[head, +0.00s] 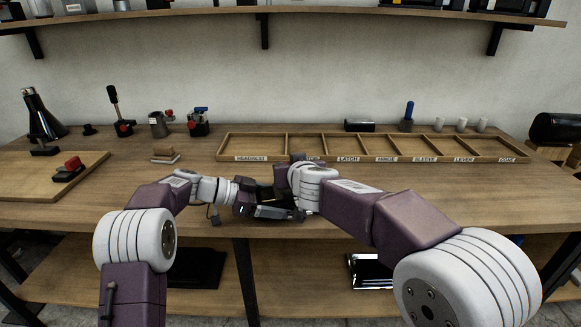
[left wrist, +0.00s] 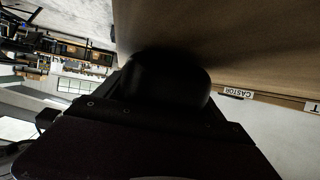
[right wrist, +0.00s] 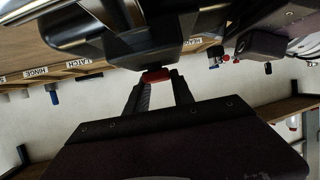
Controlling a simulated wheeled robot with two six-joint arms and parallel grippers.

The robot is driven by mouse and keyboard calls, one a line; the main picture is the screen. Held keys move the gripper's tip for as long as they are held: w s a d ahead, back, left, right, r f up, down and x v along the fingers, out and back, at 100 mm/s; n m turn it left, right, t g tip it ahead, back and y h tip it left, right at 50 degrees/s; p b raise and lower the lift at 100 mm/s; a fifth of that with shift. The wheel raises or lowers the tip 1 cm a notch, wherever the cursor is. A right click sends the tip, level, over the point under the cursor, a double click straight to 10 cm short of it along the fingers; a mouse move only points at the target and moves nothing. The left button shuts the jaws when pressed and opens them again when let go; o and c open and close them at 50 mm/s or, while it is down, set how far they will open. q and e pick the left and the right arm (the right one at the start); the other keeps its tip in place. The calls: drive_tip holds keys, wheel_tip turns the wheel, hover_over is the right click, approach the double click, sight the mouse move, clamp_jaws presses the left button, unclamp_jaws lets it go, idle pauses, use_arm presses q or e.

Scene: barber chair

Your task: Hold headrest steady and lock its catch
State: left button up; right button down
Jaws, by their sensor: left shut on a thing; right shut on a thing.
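The headrest is a dark assembly (head: 266,193) at the table's front edge between my two wrists, mostly hidden in the head view. In the left wrist view a black rounded pad (left wrist: 170,78) fills the space before my left gripper (head: 247,204). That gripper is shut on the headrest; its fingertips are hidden. In the right wrist view a red catch (right wrist: 156,76) sits under a black block (right wrist: 160,45) with a chrome part (right wrist: 112,18) beside it. My right gripper (right wrist: 160,86) is shut on the red catch, a finger at either side. Whether the catch is locked cannot be told.
A labelled wooden divided tray (head: 270,161) lies behind my grippers. A wooden board (head: 90,170) with a red-and-black clamp (head: 70,168) is at left. The tabletop right of centre is clear.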

drive_tip(key=shift+m+h, duration=1)
drive_tip(key=shift+d+m+h, duration=0.2)
drive_tip(key=shift+m+h, duration=0.75)
drive_tip(key=shift+h, duration=0.1)
drive_tip(key=shift+d+m+h, duration=0.2)
drive_tip(key=shift+m+h, duration=0.75)
drive_tip(key=shift+h, duration=0.4)
drive_tip(key=c, duration=1.1)
unclamp_jaws()
